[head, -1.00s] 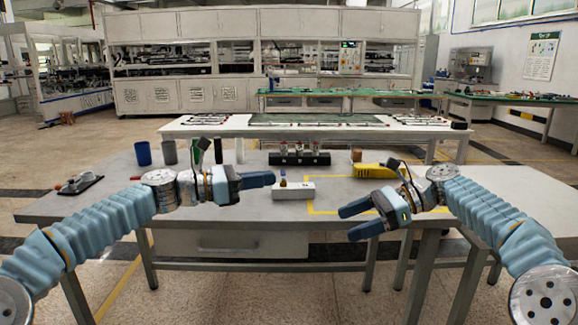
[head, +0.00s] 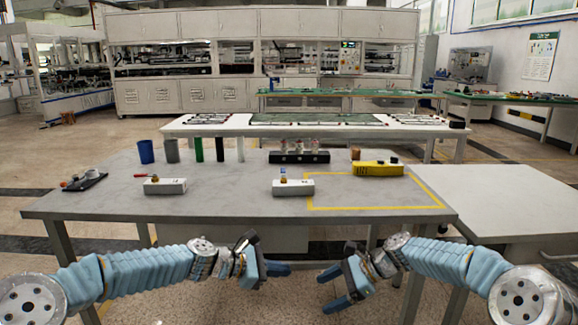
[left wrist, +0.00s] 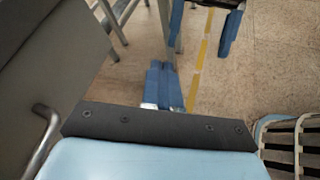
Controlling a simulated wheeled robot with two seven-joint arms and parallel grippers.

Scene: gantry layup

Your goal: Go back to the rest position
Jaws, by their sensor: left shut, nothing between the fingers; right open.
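My left gripper (head: 278,268) is shut and empty in the head view. It hangs low in front of the table's front edge, pointing right. Its blue fingers (left wrist: 163,85) lie together in the left wrist view. My right gripper (head: 335,288) is open and empty. It is also in front of the table and slightly lower, with its two blue fingers apart and pointing left. The two grippers face each other with a gap between them, and neither touches anything.
A lighter side table (head: 500,205) stands right. Floor is visible below the grippers.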

